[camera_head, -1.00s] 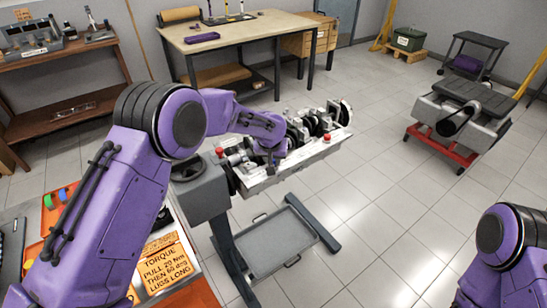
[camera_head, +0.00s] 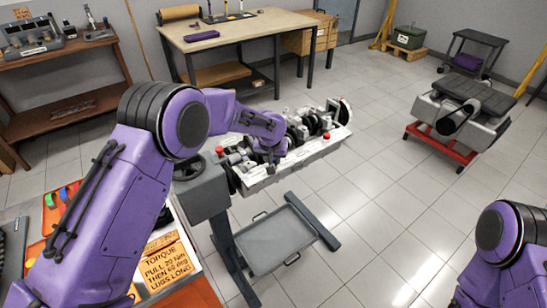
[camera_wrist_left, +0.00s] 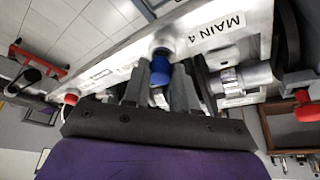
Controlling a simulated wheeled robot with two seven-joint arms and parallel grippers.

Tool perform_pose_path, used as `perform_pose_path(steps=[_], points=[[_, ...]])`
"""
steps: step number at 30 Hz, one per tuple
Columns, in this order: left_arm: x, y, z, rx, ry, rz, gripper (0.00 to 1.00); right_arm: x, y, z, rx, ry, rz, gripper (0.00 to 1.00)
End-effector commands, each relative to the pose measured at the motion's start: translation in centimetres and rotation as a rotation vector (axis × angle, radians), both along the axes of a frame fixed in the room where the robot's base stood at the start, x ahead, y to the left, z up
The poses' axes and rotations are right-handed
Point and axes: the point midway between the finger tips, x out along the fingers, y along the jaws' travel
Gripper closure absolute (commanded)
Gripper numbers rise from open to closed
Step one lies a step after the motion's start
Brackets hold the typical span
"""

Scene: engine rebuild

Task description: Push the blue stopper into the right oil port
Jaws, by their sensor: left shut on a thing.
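My left gripper (camera_wrist_left: 161,88) is shut on the blue stopper (camera_wrist_left: 160,69), seen in the left wrist view between the two dark fingers. The stopper's far end is at a pale round collar on the white face of the engine block (camera_wrist_left: 110,68), left of the "MAIN 4" label (camera_wrist_left: 216,29). I cannot tell how deep it sits in a port. In the head view my left gripper (camera_head: 270,168) reaches down over the near side of the engine block (camera_head: 310,155), and the stopper is hidden there. My right gripper is out of view; only part of that arm shows.
Red caps (camera_head: 327,138) stick up from the block; another red cap (camera_wrist_left: 303,97) is near the gripper in the wrist view. The block is on a grey stand with a drip tray (camera_head: 268,243) below. An orange-lined tray (camera_head: 48,215) is at left.

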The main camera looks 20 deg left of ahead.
Motion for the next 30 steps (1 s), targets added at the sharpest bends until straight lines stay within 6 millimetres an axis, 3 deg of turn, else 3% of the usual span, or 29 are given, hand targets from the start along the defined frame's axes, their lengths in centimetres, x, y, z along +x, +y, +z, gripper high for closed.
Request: perform_pose_path(steps=[26,27,30], points=[[0.0,0.0,-1.1,0.001,0.0,0.0,1.0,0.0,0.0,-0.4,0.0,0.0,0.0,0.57],[0.0,0.0,-1.1,0.001,0.0,0.0,0.63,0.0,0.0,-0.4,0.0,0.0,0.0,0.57],[0.0,0.0,-1.1,0.0,0.0,0.0,0.6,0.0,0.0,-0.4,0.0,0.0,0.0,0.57]])
